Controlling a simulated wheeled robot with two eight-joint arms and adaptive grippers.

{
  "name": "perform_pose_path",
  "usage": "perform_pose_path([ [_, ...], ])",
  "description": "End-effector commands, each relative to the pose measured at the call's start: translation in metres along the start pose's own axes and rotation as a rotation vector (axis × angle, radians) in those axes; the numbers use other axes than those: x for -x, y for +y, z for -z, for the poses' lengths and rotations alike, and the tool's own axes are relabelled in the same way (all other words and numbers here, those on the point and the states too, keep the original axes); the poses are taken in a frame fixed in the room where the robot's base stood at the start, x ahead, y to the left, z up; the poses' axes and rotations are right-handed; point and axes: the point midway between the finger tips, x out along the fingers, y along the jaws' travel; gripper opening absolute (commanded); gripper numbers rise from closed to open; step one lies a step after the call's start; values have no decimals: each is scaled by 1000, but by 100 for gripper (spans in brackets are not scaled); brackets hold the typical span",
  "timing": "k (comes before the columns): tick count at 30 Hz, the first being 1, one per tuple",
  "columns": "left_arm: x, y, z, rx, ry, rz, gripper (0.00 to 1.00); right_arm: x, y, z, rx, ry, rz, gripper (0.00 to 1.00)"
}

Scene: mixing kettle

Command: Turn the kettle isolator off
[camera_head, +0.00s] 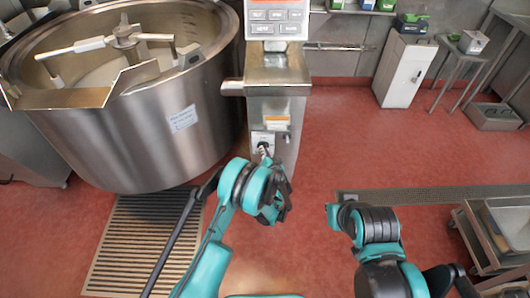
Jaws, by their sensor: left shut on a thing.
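The kettle isolator (257,138) is a small pale plate with a dark switch on the front of the steel control pedestal (278,85), below an orange label. My left gripper (264,152) reaches up to it from below and is shut at the dark switch. The fingers are small here and cover most of the switch, so its exact angle cannot be told. My right arm is bent low at the right of centre, away from the pedestal, and I cannot make out its gripper.
The large steel mixing kettle (130,140) with its stirrer stands left of the pedestal. A floor grate (145,240) lies below it. A white cabinet (405,70) and a steel trolley (485,240) stand at right.

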Motion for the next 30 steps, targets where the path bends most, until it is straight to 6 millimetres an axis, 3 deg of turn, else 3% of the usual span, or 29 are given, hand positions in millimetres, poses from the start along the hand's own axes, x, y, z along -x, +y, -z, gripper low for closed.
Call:
perform_pose_path([
  [15, 0, -5, -1, 411, -1, -170, 0, 0, 0, 0, 0, 0, 0, 0],
  [30, 0, -6, -2, 578, -1, -239, 0, 0, 0, 0, 0, 0, 0, 0],
])
